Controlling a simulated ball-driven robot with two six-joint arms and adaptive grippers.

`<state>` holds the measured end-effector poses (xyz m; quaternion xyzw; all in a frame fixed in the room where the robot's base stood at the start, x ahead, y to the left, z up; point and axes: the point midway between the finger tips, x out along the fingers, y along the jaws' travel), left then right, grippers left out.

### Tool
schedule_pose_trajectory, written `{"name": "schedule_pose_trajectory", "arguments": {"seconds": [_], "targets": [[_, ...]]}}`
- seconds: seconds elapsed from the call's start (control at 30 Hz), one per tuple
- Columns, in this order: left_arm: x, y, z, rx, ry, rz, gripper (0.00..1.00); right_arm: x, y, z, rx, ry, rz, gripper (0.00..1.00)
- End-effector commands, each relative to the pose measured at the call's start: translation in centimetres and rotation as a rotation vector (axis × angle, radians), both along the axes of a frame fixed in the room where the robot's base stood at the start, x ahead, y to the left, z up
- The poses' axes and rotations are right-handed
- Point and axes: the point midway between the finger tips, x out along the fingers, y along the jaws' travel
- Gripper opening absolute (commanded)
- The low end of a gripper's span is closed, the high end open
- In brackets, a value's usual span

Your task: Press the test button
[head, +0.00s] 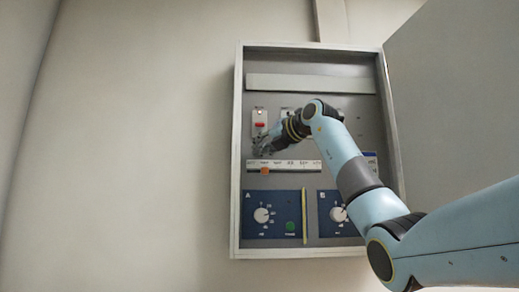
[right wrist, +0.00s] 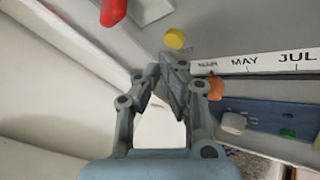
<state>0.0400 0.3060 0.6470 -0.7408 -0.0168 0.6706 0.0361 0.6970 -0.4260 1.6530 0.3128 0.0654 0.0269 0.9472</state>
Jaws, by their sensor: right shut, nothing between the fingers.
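A yellow round button (right wrist: 175,38) shows in the right wrist view, just beyond my right gripper's fingertips (right wrist: 172,72). Whether the tips touch it I cannot tell; a small gap seems to show. In the head view my right gripper (head: 261,150) is at the left inside the open cabinet (head: 238,160), below a white breaker switch with a red lever (head: 260,124). The red lever also shows in the right wrist view (right wrist: 113,12). The gripper is shut and empty. In the head view the yellow button is hidden by the gripper. My left gripper is out of view.
A white month strip (head: 290,165) with an orange slider (head: 265,171) runs just below the gripper. Blue panel A (head: 250,228) below has a dial (head: 261,215) and a green button (head: 290,226). The cabinet door (head: 455,100) stands open at right.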

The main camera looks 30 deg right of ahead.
Motion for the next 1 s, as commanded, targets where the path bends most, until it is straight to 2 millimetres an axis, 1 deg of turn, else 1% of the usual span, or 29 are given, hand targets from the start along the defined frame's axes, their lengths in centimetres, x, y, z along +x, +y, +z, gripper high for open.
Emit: {"name": "schedule_pose_trajectory", "arguments": {"seconds": [0.33,0.6,0.8,1.0], "targets": [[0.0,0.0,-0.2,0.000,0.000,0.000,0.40,-0.3,0.2,0.0,0.000,-0.001,0.000,0.00],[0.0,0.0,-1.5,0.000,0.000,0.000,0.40,-2.5,1.5,-0.1,-0.001,-0.001,0.000,0.00],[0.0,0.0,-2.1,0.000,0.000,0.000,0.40,-3.9,2.4,-0.1,0.000,-0.001,0.001,0.00],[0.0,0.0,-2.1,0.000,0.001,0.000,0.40,-4.3,2.6,0.0,0.001,0.000,0.000,0.00]]}}
